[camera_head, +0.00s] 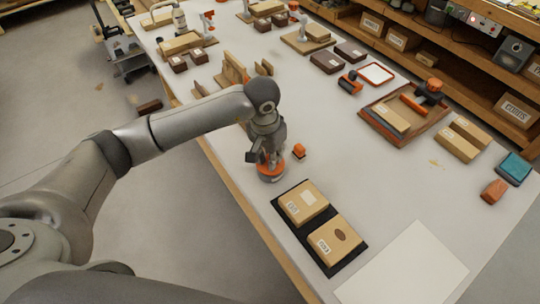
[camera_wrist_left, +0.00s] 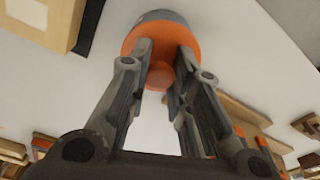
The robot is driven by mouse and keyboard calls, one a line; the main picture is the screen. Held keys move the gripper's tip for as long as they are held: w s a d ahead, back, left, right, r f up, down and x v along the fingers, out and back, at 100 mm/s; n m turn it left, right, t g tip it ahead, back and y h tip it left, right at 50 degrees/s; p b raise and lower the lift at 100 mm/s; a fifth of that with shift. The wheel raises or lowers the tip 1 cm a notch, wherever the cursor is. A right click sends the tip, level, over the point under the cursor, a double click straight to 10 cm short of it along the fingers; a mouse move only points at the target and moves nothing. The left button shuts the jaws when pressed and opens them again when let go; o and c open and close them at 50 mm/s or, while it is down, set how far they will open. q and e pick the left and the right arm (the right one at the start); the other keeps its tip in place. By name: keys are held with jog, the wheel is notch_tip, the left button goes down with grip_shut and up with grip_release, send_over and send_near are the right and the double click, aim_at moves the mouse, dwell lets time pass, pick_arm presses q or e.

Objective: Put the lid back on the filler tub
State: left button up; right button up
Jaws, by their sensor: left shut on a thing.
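The filler tub (camera_head: 271,178) is a small grey round tub near the bench's left edge, below my left gripper (camera_head: 268,156). An orange lid (camera_head: 284,168) lies over its top. In the left wrist view the lid (camera_wrist_left: 137,42) shows as an orange disc with a round knob (camera_wrist_left: 160,76), and the grey tub (camera_wrist_left: 163,16) shows behind it. My left gripper (camera_wrist_left: 160,70) is shut on the lid's knob, pointing down at the tub. I cannot tell whether the lid touches the rim all round. My right gripper is not in view.
A small orange object (camera_head: 299,151) stands close to the tub's right. A black mat (camera_head: 333,262) with two labelled boxes lies in front. A wooden tray (camera_head: 405,115) with an orange-and-grey tool is at the right. A white sheet (camera_head: 405,272) lies at front right; the bench middle is clear.

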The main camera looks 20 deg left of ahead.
pick_arm(q)
jog(key=shift+f+b, duration=0.2)
jog(key=shift+b, duration=0.8)
dwell(1.2)
jog(key=o, duration=0.8)
jog(key=shift+o, duration=0.5)
jog(key=o, duration=0.4)
jog(key=shift+r, duration=0.1)
jog(key=shift+r+p, duration=1.25)
jog(key=shift+r, duration=2.15)
